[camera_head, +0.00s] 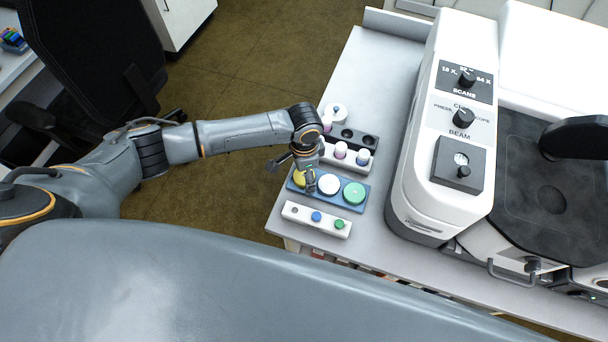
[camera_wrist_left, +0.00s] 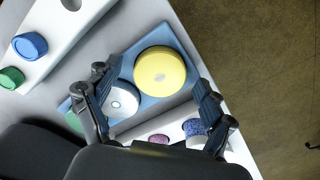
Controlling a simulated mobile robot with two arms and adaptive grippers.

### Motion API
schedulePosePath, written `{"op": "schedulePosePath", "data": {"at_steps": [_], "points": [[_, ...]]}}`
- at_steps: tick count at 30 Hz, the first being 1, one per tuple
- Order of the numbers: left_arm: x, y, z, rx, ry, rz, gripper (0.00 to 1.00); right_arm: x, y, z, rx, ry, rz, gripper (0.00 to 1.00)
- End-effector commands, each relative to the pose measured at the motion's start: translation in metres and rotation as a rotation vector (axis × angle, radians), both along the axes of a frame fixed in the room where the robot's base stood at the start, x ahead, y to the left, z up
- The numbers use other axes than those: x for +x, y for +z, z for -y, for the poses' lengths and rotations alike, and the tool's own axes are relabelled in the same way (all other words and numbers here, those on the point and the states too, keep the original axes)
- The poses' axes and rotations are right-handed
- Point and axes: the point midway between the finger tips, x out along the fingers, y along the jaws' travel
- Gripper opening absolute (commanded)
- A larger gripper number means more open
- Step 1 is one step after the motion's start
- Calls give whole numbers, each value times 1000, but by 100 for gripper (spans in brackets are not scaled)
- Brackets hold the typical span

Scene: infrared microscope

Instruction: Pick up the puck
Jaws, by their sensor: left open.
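A blue tray (camera_head: 333,198) on the white table holds a yellow puck (camera_head: 299,179), a white puck (camera_head: 329,184) and a green puck (camera_head: 354,193) in a row. My left gripper (camera_head: 292,174) is open above the yellow end of the tray and partly covers that puck. In the left wrist view, the yellow puck (camera_wrist_left: 160,71) shows between and beyond the open fingers of the left gripper (camera_wrist_left: 152,84). The white puck (camera_wrist_left: 121,99) is partly behind one finger. No puck is visibly held. My right gripper is not in view.
A white rack (camera_head: 316,219) with blue and green caps stands in front of the tray. A rack with pink-and-white vials (camera_head: 341,150) and a dark-holed block (camera_head: 358,137) stand behind it. The microscope (camera_head: 435,130) rises to the right. The table edge is close on the left.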

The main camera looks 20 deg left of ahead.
Motion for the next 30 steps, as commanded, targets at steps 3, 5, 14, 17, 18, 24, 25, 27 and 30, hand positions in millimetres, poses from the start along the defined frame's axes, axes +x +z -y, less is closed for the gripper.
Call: {"op": "schedulePosePath", "data": {"at_steps": [3,5,14,17,18,24,25,27,30], "points": [[0,0,0,0,0,0,74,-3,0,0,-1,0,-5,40],[0,0,0,0,0,0,62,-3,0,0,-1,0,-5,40],[1,1,0,-2,0,1,6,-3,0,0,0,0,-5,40],[1,1,0,-2,0,1,5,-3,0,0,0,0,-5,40],[1,1,0,-2,0,1,5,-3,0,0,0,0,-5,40],[1,6,1,-3,0,3,5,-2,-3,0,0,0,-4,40],[1,8,1,-3,0,3,5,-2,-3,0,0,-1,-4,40],[1,14,1,-3,-1,4,5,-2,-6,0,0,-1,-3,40],[2,30,1,-5,-2,6,5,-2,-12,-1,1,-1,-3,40]]}}
